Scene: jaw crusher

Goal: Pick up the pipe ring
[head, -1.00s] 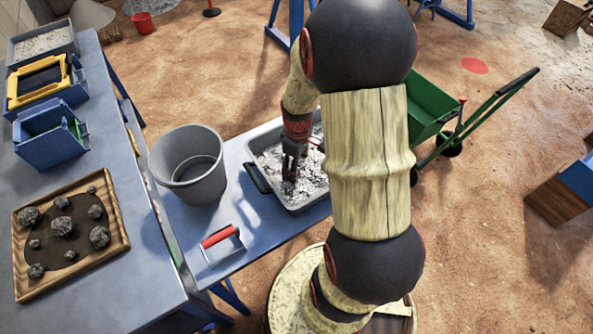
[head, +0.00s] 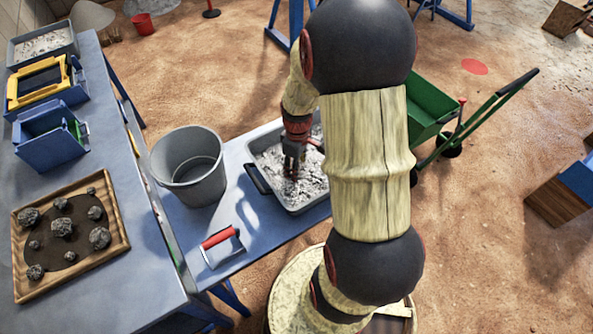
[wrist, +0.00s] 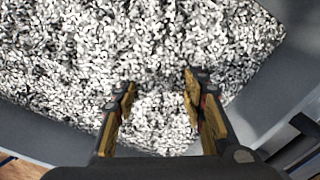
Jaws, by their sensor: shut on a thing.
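My gripper (head: 291,174) reaches down into a grey tray (head: 256,170) of pale, speckled grit (head: 270,157) on the low blue bench. In the wrist view, the fingers (wrist: 160,88) stand apart with their tips at or in the grit (wrist: 150,40). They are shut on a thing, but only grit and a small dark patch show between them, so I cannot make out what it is. I see no pipe ring clearly in either view. Part of the tray is hidden behind my arm.
The blue table (head: 150,262) at left bears a wooden tray of rocks (head: 120,235). A green cart (head: 432,108) stands at right.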

